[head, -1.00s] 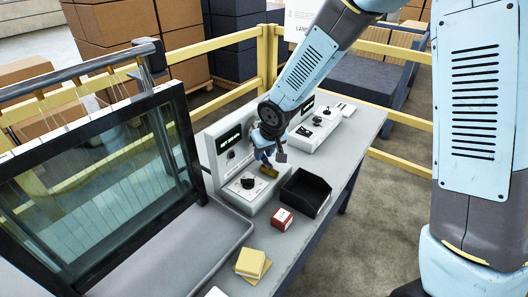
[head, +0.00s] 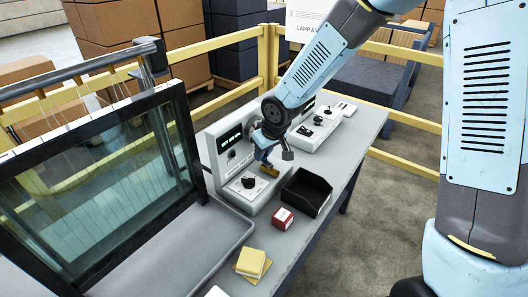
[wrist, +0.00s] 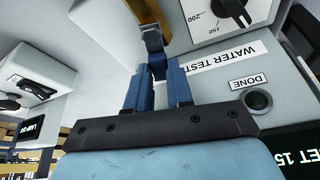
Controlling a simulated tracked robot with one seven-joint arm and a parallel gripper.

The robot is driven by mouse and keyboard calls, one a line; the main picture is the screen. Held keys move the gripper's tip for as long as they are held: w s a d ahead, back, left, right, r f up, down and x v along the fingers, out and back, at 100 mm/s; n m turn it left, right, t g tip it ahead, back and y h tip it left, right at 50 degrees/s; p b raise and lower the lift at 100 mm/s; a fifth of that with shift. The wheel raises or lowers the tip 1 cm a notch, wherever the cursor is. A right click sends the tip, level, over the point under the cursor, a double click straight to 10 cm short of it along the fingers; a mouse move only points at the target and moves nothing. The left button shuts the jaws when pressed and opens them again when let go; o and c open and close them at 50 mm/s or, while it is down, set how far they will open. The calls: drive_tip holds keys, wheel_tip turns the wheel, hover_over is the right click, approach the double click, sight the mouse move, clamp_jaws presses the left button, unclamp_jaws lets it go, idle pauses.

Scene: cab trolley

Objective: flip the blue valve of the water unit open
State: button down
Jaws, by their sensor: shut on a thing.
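The water unit (head: 243,192) is a light grey box on the bench with an upright panel, a black dial and a small display. Its brass valve body (head: 270,170) sticks out on the right side and also shows at the top of the wrist view (wrist: 149,12). The blue valve handle (wrist: 157,66) runs from the brass part down between my fingers. My gripper (wrist: 158,88) is shut on this handle; it also shows in the head view (head: 264,152). The fingers hide part of the handle, and I cannot tell its exact angle to the pipe.
A black open bin (head: 304,194) and a red box (head: 282,219) stand close to the right and front of the unit. A second grey unit (head: 315,132) is behind. A glass-fronted frame (head: 105,185) stands left; yellow pads (head: 252,263) lie in front.

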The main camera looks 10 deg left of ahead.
drive_tip(key=shift+s+a+n+g+y, duration=0.1)
drive_tip(key=shift+s+n+g+y, duration=0.1)
drive_tip(key=shift+n, duration=0.55)
drive_tip(key=shift+s+a+n+g+y, duration=0.1)
drive_tip(key=shift+s+n+g, duration=0.1)
drive_tip(key=shift+n, duration=0.55)
drive_tip(key=c, duration=1)
unclamp_jaws()
drive_tip(key=v, duration=1.3)
drive_tip(key=shift+r, duration=0.3)
drive_tip(key=shift+d, duration=0.15)
drive_tip(key=shift+d, duration=0.1)
